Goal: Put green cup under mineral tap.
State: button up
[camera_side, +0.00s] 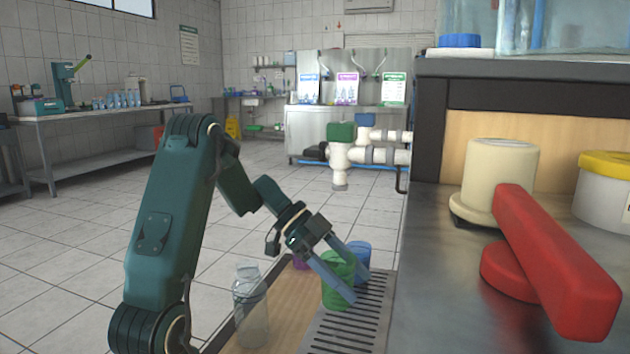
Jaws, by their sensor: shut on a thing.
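A green cup (338,288) stands upright, low over or on the slotted metal drip tray (350,325). My gripper (350,283) reaches down from the upper left and is shut on the green cup, with one finger across its near side and the other behind it. A white tap with a green top (341,150) sticks out from the counter, above and behind the cup. A second tap with a blue top (365,120) is behind it. No label shows which tap is the mineral one.
A blue cup (361,253) is just behind the green cup, and a purple cup (300,263) is partly hidden by my gripper. A clear bottle (250,310) stands on the wooden board at the left. The counter (425,270) rises at the right.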

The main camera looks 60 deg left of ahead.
notch_tip(320, 180, down, 8)
jog(key=shift+f, duration=0.2)
jog(key=shift+f, duration=0.1)
dwell(0.3)
jog(key=o, duration=1.2)
jog(key=shift+o, duration=0.2)
jog(key=v, duration=0.7)
jog(key=shift+s+r, duration=0.15)
jog(key=shift+r, duration=0.1)
jog(key=shift+a, duration=0.1)
